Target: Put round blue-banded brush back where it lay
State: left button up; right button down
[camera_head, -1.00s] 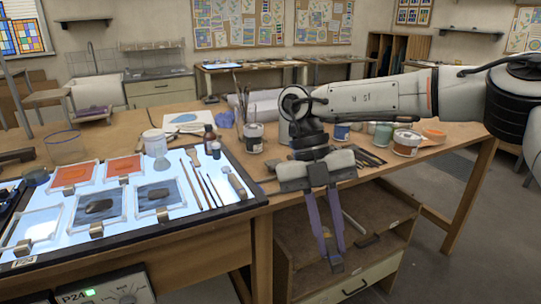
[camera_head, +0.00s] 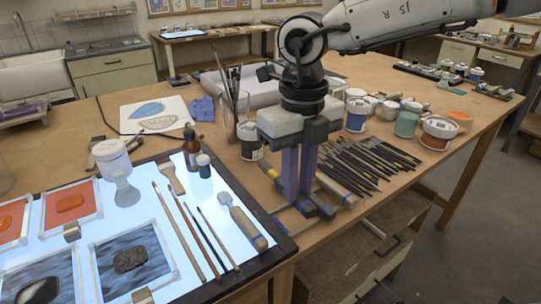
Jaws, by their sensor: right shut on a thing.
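My right gripper (camera_head: 308,208) points straight down near the front edge of the wooden table, just right of the light panel. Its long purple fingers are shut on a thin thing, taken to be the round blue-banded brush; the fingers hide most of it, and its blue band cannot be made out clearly. A row of dark-handled brushes (camera_head: 368,160) lies on the table just right of the gripper. I cannot tell whether the held thing touches the table. My left gripper is not in view.
The light panel (camera_head: 150,205) at left bears slim wooden brushes (camera_head: 190,232), a scraper (camera_head: 243,222) and glass pieces. A jar of brushes (camera_head: 232,105) and paint pots (camera_head: 357,113) stand behind the gripper. An open shelf (camera_head: 385,225) is below the table edge.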

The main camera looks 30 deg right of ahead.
jog(key=shift+w, duration=0.2)
jog(key=shift+f, duration=0.1)
jog(key=shift+s+f+b, duration=0.3)
jog(key=shift+f+b, duration=0.2)
jog(key=shift+f, duration=0.15)
jog(key=shift+f+b, duration=0.4)
jog(key=shift+f, duration=1.15)
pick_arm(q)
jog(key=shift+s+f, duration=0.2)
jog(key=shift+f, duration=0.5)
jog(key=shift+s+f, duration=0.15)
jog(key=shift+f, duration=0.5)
pick_arm(e)
jog(key=shift+w, duration=0.1)
jog(key=shift+b, duration=0.55)
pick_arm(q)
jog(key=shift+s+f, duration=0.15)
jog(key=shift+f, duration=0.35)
